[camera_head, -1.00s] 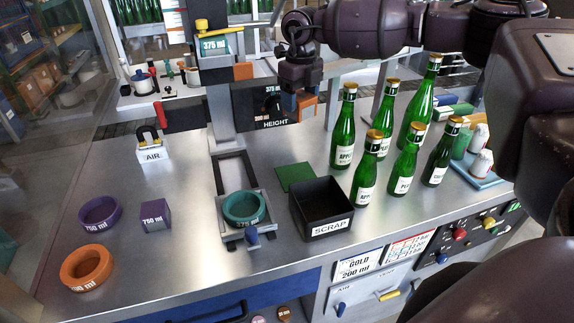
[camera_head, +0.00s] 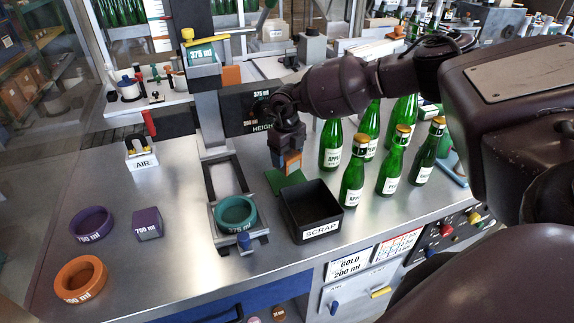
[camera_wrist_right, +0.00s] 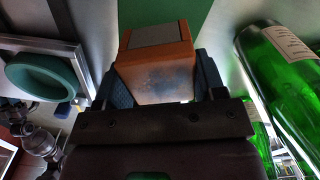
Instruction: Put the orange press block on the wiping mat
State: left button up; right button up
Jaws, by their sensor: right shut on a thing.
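The orange press block (camera_head: 292,161) is held between the fingers of my right gripper (camera_head: 288,157), just above the green wiping mat (camera_head: 275,180). In the right wrist view the block (camera_wrist_right: 155,75) fills the space between the two dark fingers (camera_wrist_right: 158,83), with a grey patch on its far end. The green mat (camera_wrist_right: 170,14) shows beyond it in that view. In the head view the arm and block hide part of the mat. I cannot tell whether the block touches it. My left gripper is not in view.
The black scrap bin (camera_head: 318,226) stands right in front of the mat. Several green bottles (camera_head: 352,186) stand close on the right. A teal ring (camera_head: 236,212) sits in the fixture on the left. Bare metal counter (camera_head: 185,185) lies further left.

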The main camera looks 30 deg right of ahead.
aim_at(287, 153)
notch_tip(287, 153, down, 4)
jog(key=shift+r+p, duration=0.2)
jog(key=shift+p, duration=0.1)
jog(key=shift+f, duration=0.4)
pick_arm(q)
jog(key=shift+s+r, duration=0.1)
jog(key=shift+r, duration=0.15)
pick_arm(e)
jog(key=o, duration=1)
jog(key=shift+f, duration=0.15)
jog(key=shift+c, duration=0.2)
notch_tip(287, 153, up, 12)
jog(key=shift+r+b, duration=0.2)
jog(key=shift+b, duration=0.65)
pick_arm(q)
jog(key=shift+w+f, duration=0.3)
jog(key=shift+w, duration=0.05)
